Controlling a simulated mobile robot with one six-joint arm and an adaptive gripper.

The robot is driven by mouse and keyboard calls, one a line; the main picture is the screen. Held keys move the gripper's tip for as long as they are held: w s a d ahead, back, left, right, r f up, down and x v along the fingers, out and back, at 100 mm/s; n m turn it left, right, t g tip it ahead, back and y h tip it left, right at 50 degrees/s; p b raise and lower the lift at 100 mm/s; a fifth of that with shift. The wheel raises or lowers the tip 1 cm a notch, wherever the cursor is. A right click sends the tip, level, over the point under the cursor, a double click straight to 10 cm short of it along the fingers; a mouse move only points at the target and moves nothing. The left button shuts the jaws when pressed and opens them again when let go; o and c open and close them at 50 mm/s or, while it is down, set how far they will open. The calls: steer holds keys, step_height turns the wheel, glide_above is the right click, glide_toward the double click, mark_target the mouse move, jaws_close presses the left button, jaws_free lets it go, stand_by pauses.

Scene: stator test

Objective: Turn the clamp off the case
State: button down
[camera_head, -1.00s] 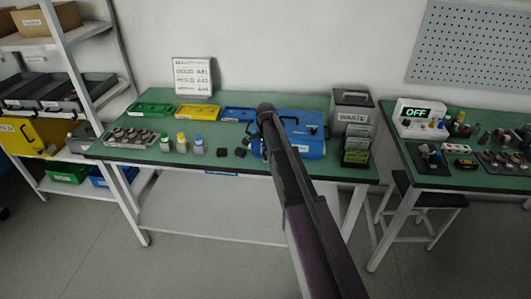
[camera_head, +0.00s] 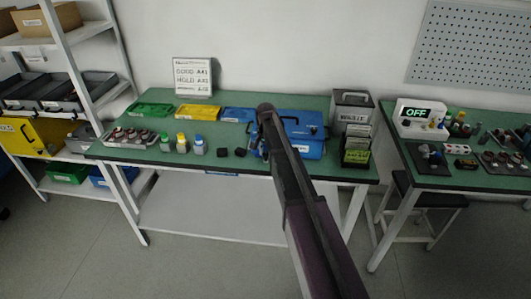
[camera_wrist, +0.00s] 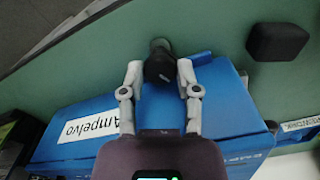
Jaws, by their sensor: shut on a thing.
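The blue case (camera_head: 311,149) stands on the green bench, right of centre in the head view, partly behind my arm. In the wrist view the case (camera_wrist: 75,118) lies under my gripper, with a white label reading "Ampelvo". My gripper (camera_wrist: 159,72) has its two grey fingers on either side of a dark rounded knob, which I take for the clamp (camera_wrist: 159,67), at the edge of the case. The fingers are closed on it. A grey round end shows just past the knob. The lower part of the clamp is hidden. In the head view my arm hides the gripper's grip.
A black block (camera_wrist: 278,42) lies on the bench close to the case. Several small bottles (camera_head: 182,143) and coloured trays (camera_head: 151,109) stand to the left. A grey waste bin (camera_head: 351,109) and a card rack (camera_head: 357,146) stand to the right.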

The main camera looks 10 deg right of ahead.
steer(key=n, duration=1.3)
stand_by(0.4)
steer(key=shift+c, duration=1.7)
jaws_free()
steer(key=shift+m, duration=0.3)
